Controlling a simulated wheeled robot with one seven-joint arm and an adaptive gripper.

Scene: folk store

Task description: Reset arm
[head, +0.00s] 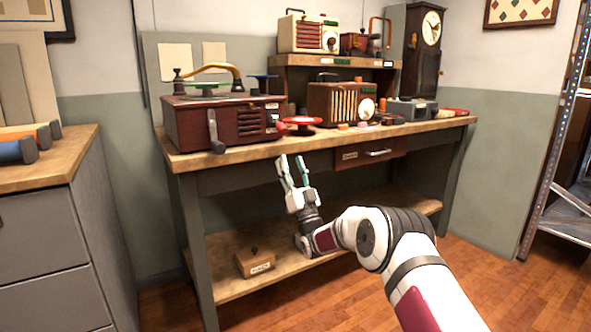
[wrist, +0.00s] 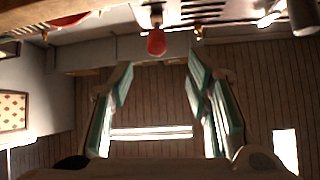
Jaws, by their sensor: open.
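My gripper (head: 291,172) is open and empty, with its two fingers pointing up. In the head view it is in front of the workbench, just below the front edge of its top. In the wrist view the open fingers (wrist: 162,95) frame the far wall or ceiling, with nothing between them. My arm reaches in from the lower right of the head view and bends at the elbow.
The workbench (head: 240,153) carries a red-brown record player (head: 190,125), a wooden radio (head: 335,104) and small parts. A small wooden box (head: 254,264) sits on its lower shelf. A grey cabinet (head: 40,245) stands left and a metal rack (head: 548,160) right. Wooden floor is clear at right.

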